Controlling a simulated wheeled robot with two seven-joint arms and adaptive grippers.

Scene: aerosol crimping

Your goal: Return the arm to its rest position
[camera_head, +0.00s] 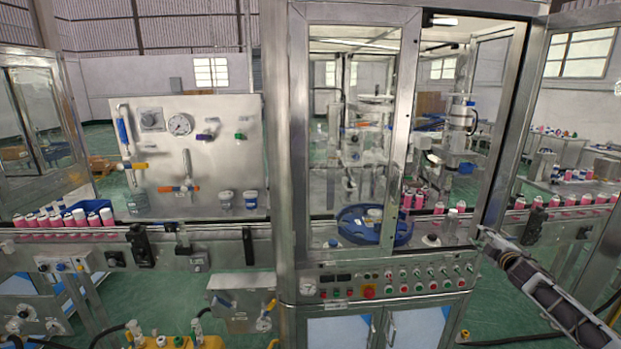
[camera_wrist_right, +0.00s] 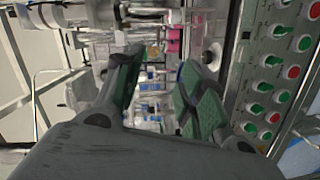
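My right arm (camera_head: 548,290) comes into the head view from the lower right and reaches up and left toward the open side of the crimping cabinet. My right gripper (camera_head: 484,234) is at its end, small in this view, in front of the cabinet's right post. In the right wrist view, the two green-padded fingers of my right gripper (camera_wrist_right: 160,80) stand apart with nothing between them. The cabinet's button panel (camera_wrist_right: 275,65) is to their right there. My left arm and gripper are not in view.
The cabinet has a metal frame, a glass door (camera_head: 355,120) and a blue round turntable (camera_head: 375,225). A control panel (camera_head: 385,282) with knobs is below. Pink cans (camera_head: 575,200) line the conveyor at right, and more stand at left (camera_head: 65,218). Green floor (camera_head: 520,325) shows at lower right.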

